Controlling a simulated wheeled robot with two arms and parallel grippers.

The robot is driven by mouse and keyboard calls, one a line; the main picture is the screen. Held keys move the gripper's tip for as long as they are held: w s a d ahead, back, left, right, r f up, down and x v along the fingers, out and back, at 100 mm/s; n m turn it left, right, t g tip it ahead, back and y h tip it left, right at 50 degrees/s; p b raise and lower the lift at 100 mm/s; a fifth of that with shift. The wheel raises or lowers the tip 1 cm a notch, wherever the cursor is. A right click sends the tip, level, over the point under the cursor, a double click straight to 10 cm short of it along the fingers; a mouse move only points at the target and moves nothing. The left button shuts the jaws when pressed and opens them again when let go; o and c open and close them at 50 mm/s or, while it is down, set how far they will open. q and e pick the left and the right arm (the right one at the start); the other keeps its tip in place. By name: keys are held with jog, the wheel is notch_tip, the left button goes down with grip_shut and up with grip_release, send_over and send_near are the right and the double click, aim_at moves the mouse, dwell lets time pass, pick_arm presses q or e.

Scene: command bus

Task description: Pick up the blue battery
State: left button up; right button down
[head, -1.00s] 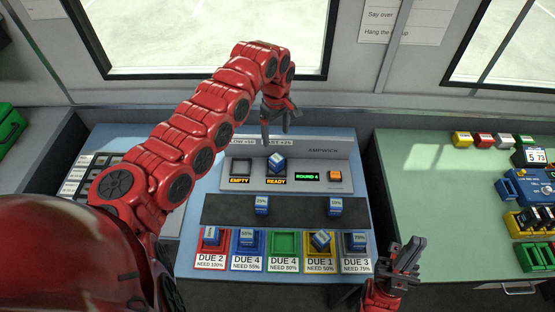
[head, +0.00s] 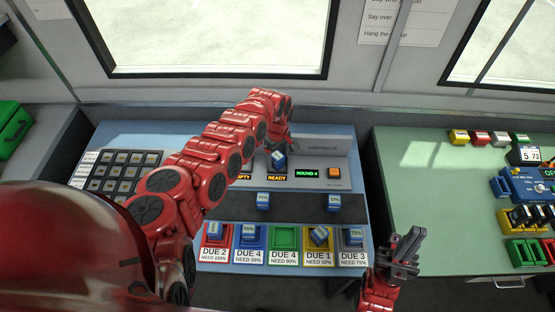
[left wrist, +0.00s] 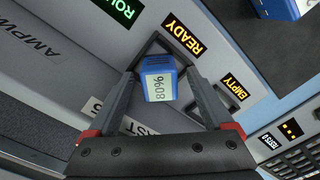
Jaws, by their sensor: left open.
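A blue battery (head: 278,159) stands in the charger slot above the READY sign in the head view. In the left wrist view the blue battery (left wrist: 159,78) shows a label reading 80%. My left gripper (left wrist: 163,85) is open, with one finger on each side of this battery; I cannot tell whether they touch it. In the head view my left gripper (head: 277,145) is above the battery, partly hidden by my own arm. My right gripper (head: 405,247) is at the lower right, in front of the table, away from the batteries, its fingers seen edge-on.
Two more blue batteries (head: 263,200) (head: 334,202) lie on the dark strip. Below, coloured trays hold batteries, except the green DUE 4 tray (head: 285,238), which is empty. The neighbouring EMPTY slot (left wrist: 205,99) is free. A green table (head: 440,190) with devices stands at right.

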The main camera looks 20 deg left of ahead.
pick_arm(q)
jog(key=shift+f, duration=0.1)
grip_shut()
dwell(0.4)
